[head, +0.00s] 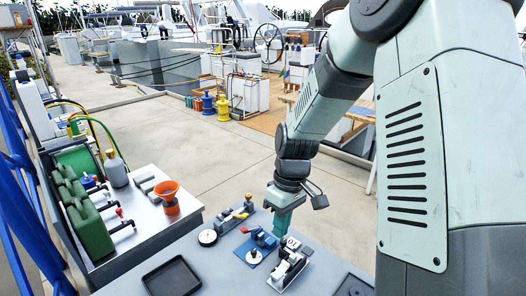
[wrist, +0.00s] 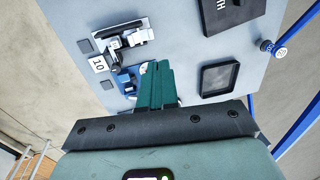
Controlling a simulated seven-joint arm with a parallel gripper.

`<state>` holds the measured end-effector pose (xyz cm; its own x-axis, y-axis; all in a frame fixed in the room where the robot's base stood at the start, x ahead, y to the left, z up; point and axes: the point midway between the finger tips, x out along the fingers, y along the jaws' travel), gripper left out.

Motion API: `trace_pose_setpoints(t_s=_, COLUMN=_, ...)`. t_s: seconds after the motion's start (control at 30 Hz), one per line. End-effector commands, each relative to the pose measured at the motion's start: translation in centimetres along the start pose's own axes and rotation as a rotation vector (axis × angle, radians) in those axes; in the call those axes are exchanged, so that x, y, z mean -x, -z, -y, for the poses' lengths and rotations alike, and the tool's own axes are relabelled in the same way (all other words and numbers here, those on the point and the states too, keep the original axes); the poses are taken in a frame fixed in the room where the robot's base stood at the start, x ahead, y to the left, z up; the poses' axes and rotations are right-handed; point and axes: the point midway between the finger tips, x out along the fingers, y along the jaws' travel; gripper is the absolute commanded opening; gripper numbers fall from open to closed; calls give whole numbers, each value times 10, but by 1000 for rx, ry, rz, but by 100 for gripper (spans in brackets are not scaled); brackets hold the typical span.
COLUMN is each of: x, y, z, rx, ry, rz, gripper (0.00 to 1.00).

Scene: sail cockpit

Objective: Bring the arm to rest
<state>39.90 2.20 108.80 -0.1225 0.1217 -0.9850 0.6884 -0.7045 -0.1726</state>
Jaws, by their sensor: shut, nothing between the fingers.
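My gripper (head: 281,228) hangs from my arm, pointing down over the grey worktable (head: 222,262). Its teal fingers (wrist: 155,80) are shut together in the wrist view, with nothing between them. In the head view the fingertips are close to a blue-handled device (head: 257,246) and a metal device (head: 289,266) beside a white label. I cannot tell how high the fingertips are above the table. In the wrist view the fingers partly hide the blue device (wrist: 125,84); the metal device (wrist: 122,42) and its label "10" (wrist: 99,64) lie farther off.
A black tray (head: 172,278) lies at the front left, with a white disc (head: 207,237) and a yellow-topped fitting (head: 237,218) behind. Concrete floor lies clear behind the table.

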Motion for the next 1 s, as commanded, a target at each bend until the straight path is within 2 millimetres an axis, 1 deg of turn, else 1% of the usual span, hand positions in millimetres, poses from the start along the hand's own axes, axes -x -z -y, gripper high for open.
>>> trace_pose_setpoints(t_s=0.07, x=19, y=-4, z=3, rx=-23, ry=-37, rz=-7, gripper=0)
trace_pose_setpoints(t_s=0.17, x=52, y=-16, z=11, rx=-79, ry=-103, rz=-24, gripper=0)
trace_pose_setpoints(t_s=0.2, x=68, y=-23, z=16, rx=-108, ry=-132, rz=-34, gripper=0)
trace_pose_setpoints(t_s=0.3, x=104, y=-41, z=31, rx=-191, ry=-202, rz=-71, gripper=0)
trace_pose_setpoints(t_s=0.4, x=136, y=-62, z=49, rx=-276, ry=-261, rz=-120, gripper=0)
trace_pose_setpoints(t_s=0.5, x=162, y=-85, z=68, rx=-362, ry=-307, rz=-181, gripper=0)
trace_pose_setpoints(t_s=0.6, x=183, y=-108, z=88, rx=-446, ry=-341, rz=-253, gripper=0)
trace_pose_setpoints(t_s=0.7, x=197, y=-132, z=108, rx=-527, ry=-358, rz=-331, gripper=0)
trace_pose_setpoints(t_s=0.83, x=207, y=-156, z=128, rx=-611, ry=-361, rz=-426, gripper=0)
trace_pose_setpoints(t_s=1.0, x=212, y=-172, z=140, rx=-668, ry=-356, rz=-513, gripper=0)
